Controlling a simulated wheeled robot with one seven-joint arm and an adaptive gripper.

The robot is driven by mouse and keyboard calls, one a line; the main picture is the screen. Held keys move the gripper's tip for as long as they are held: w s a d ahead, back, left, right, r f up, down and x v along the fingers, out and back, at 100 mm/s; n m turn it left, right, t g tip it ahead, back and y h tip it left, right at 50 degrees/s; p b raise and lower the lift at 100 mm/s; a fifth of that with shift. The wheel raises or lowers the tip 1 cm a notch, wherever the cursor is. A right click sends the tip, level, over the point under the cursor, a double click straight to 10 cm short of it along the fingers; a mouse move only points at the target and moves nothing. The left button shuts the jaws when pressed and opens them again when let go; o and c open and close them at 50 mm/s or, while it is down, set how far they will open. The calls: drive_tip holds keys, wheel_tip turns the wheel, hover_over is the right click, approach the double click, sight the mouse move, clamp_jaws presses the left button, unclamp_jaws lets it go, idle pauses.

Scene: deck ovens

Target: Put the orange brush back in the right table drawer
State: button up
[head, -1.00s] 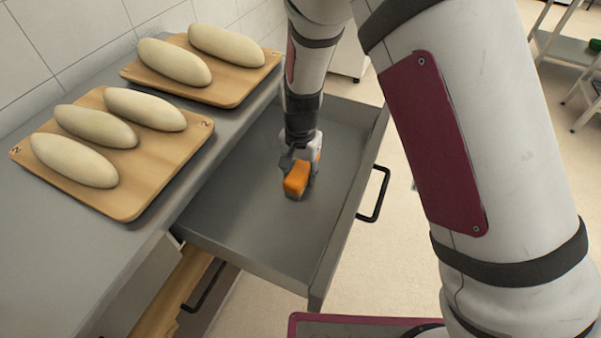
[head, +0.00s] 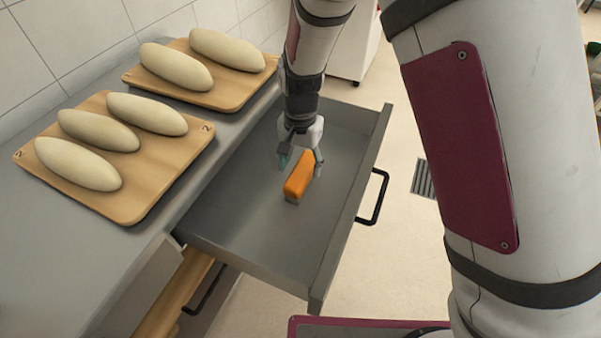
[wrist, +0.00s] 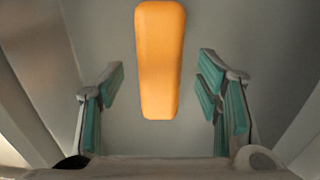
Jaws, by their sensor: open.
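The orange brush (head: 298,176) lies inside the open grey table drawer (head: 245,225), on its floor near the middle. My gripper (head: 300,163) is open just above and behind the brush, inside the drawer's outline. In the wrist view the brush (wrist: 159,60) shows as a long orange block, centred ahead of and between the two teal-padded fingers (wrist: 166,105). Clear gaps show on both sides of it, and neither finger touches it. The brush's underside is mostly hidden.
Two wooden boards with dough loaves, a near one (head: 150,190) and a far one (head: 235,95), lie on the counter left of the drawer. The drawer's black handle (head: 378,196) faces right. Another drawer below (head: 180,290) is partly open.

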sight(301, 172)
wheel_tip(301, 172, up, 7)
drive_tip(key=shift+f+p, duration=0.1)
drive_tip(key=shift+p, duration=0.3)
drive_tip(key=s+d+r+n+y, duration=0.1)
drive_tip(key=s+d+r, duration=0.4)
drive_tip(key=d+r, duration=0.25)
drive_tip(key=s+d+r+n, duration=0.1)
drive_tip(key=s+d+r, duration=0.45)
drive_tip(key=r, duration=0.25)
drive_tip(key=s+d+r+n+t, duration=0.1)
drive_tip(key=s+d, duration=0.3)
drive_tip(key=s, duration=0.5)
drive_tip(key=s+d+r+n+t+h, duration=0.1)
drive_tip(key=s+d, duration=0.4)
drive_tip(key=s, duration=0.4)
drive_tip(key=shift+d+r, duration=0.15)
drive_tip(key=shift+r, duration=0.25)
